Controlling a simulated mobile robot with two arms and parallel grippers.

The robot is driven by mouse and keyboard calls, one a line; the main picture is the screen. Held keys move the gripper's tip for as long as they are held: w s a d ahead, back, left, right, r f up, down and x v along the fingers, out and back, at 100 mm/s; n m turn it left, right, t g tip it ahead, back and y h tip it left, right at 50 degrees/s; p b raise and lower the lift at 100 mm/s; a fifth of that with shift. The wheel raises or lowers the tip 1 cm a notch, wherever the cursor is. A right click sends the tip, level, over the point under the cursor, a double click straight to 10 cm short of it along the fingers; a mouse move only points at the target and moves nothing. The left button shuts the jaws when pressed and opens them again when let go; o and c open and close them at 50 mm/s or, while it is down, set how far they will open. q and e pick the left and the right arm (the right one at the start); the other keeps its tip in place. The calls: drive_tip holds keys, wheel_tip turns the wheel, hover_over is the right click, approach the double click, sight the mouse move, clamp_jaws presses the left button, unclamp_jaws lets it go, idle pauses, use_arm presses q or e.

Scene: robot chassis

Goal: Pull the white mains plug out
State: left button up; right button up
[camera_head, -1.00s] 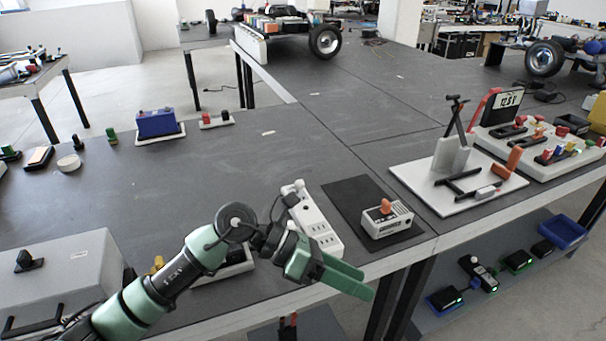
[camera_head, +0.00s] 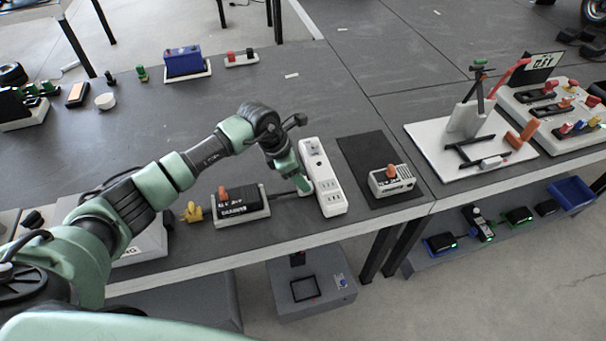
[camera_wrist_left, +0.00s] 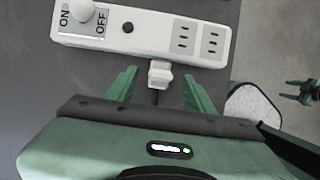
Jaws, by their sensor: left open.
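The white power strip (camera_head: 326,192) lies near the table's front edge; it fills the top of the left wrist view (camera_wrist_left: 140,36), with an ON/OFF switch and two outlets. The small white plug (camera_wrist_left: 160,74) sits at the strip's near long side in that view, its dark cord running back toward my palm. My left gripper (camera_wrist_left: 158,80) is open, with one finger on each side of the plug and gaps showing. In the head view my left gripper (camera_head: 303,182) is beside the strip's left side and mostly hides the plug. My right gripper (camera_wrist_left: 289,91) appears small, fingers apart.
A black device with an orange knob (camera_head: 241,205) and a yellow plug (camera_head: 191,212) lie left of the strip. A grey box with an orange knob (camera_head: 391,181) stands on a dark mat (camera_head: 362,155) to the right. Open table lies behind the strip.

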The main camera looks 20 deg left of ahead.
use_arm(q)
drive_tip(key=shift+x, duration=0.95)
clamp_jaws()
drive_tip(key=shift+r, duration=0.1)
idle(0.6)
